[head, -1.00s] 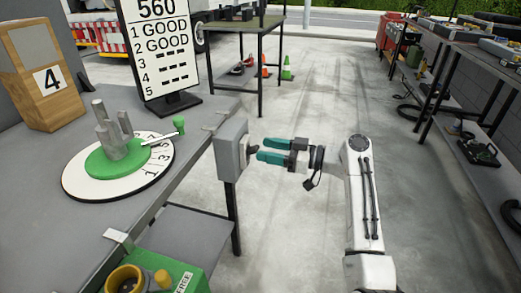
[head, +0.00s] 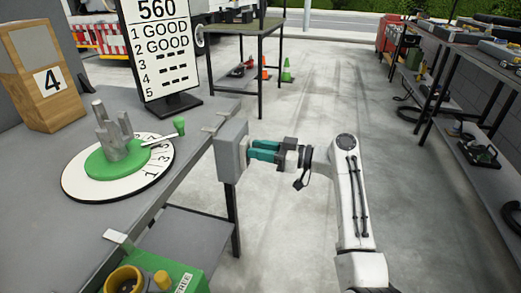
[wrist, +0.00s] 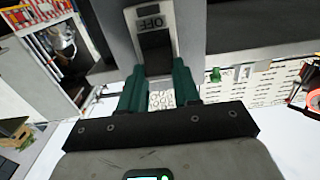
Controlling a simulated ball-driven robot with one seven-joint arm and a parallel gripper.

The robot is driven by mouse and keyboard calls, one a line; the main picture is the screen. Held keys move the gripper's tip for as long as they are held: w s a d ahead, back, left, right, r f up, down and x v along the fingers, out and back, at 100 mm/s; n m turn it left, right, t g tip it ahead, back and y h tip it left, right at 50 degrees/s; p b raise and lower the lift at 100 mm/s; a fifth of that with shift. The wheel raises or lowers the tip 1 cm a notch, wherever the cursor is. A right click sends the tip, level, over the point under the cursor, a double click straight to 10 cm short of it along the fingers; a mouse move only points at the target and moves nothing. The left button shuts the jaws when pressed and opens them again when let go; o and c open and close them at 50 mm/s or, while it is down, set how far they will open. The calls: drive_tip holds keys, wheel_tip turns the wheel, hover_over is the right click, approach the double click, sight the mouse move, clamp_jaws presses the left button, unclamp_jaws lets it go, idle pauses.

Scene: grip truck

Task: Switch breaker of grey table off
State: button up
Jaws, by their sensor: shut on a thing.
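The breaker is a grey box (head: 230,150) fixed at the right edge of the grey table (head: 165,215). In the wrist view its face carries a black switch (wrist: 156,45) with an OFF label (wrist: 150,22) on it. My gripper (head: 250,150), with teal fingers, is level with the box and its tips reach the box's right face. In the wrist view my gripper (wrist: 160,70) has one finger on each side of the switch's near end and is shut on it. The fingers hide part of the switch, so its exact position is hard to tell.
A white disc (head: 75,185) with a green base and grey pegs lies on the table.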

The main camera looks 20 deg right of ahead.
drive_tip(key=shift+c, duration=1.4)
drive_tip(key=shift+f, duration=0.1)
